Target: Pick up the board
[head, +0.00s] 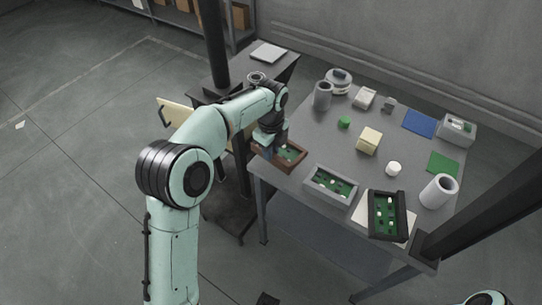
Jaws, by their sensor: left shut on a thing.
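A green board (291,153) with small white parts shows in a brown tray (293,168) at the table's left front corner. My left gripper (266,146) reaches down at the left end of this tray and is shut on the board. The arm and gripper hide the exact grasp. I cannot tell whether the board is clear of the tray. Similar green boards lie in a grey tray (322,198) and a black tray (371,228) further right. My right gripper is not in view.
The grey table (310,140) holds a yellow block (369,141), a green cube (344,122), a white cylinder (394,168), a white roll (439,191) and blue (420,123) and green (443,163) sheets. Dark columns rise at left and right. A side table (283,63) stands behind.

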